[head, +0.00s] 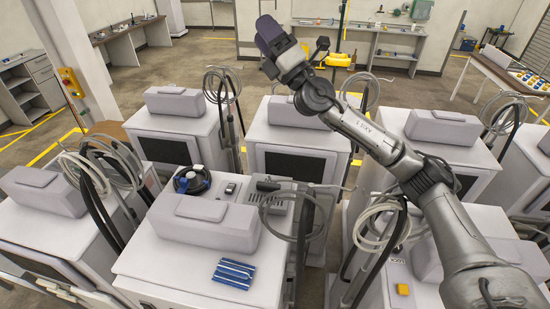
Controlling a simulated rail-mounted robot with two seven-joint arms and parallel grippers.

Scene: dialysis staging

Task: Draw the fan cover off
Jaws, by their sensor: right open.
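No part is clearly recognisable as the fan cover. A round black part with blue pieces (191,180) lies on top of the near middle white machine (150,262), beside its grey raised housing. I cannot tell whether it is the fan or its cover. My right gripper (271,36) is raised high at the top middle, at the end of my arm from the right. It is open, with nothing seen in it, and well apart from the machine. My left gripper is not in view.
Blue-and-white strips (233,274) lie on the near machine's top. A grey vented box (285,196) with cables stands at its right. Coiled hoses (382,222) and black poles rise between the closely packed machines. Open floor lies behind them.

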